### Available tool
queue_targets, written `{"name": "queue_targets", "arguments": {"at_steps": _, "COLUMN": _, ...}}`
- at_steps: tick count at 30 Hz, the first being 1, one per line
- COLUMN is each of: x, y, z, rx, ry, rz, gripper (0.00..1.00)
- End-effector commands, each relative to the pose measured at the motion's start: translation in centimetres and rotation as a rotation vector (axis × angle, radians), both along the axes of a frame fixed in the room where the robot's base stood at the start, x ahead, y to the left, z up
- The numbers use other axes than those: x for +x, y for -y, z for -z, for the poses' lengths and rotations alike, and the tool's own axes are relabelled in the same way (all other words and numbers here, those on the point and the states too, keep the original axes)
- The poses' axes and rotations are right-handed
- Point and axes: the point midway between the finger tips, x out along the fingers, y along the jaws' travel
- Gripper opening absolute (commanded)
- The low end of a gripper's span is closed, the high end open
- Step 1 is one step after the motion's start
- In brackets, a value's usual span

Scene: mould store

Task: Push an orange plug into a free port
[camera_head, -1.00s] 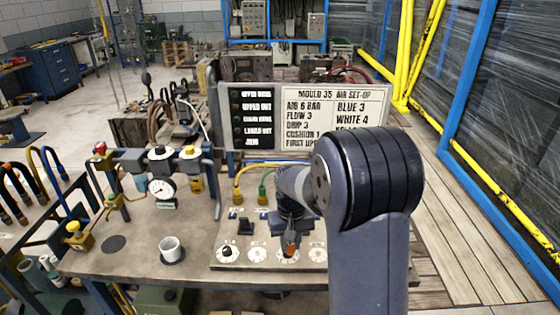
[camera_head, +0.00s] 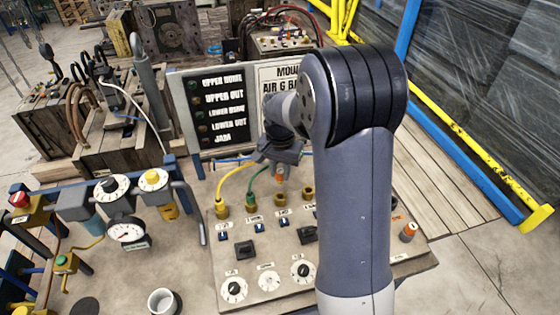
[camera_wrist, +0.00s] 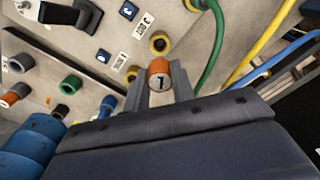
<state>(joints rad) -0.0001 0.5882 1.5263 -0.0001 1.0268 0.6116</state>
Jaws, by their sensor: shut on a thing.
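My gripper (camera_head: 281,164) is shut on an orange plug (camera_head: 280,177) and holds it near the back row of ports on the sloping panel (camera_head: 262,262). In the wrist view the plug (camera_wrist: 159,75) sits between the two fingers, its marked end facing the camera. Two brass ports without hoses, one port (camera_wrist: 160,43) and another port (camera_wrist: 132,73), lie just beyond the plug. They are the ports (camera_head: 281,199) and (camera_head: 308,192) in the head view. The plug looks apart from both, but the gap is hard to judge. A yellow hose (camera_head: 229,183) and a green hose (camera_head: 253,182) occupy ports at left.
Another orange plug (camera_head: 408,231) stands at the panel's right end; my arm hides part of the panel. Black switches (camera_head: 244,249) and white dials (camera_head: 235,289) lie in front. A sign board (camera_head: 223,110) rises behind. A gauge (camera_head: 126,231) and a cup (camera_head: 163,301) are at left.

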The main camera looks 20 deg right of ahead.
Motion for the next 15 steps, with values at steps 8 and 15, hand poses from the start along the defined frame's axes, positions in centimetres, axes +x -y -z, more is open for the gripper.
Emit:
{"name": "queue_targets", "arguments": {"at_steps": 8, "x": 0.1, "y": 0.0, "z": 0.5, "rx": 0.000, "ry": -0.001, "rz": 0.046, "gripper": 0.01}}
{"name": "queue_targets", "arguments": {"at_steps": 15, "x": 0.0, "y": 0.0, "z": 2.4, "rx": 0.000, "ry": -0.001, "rz": 0.044, "gripper": 0.01}}
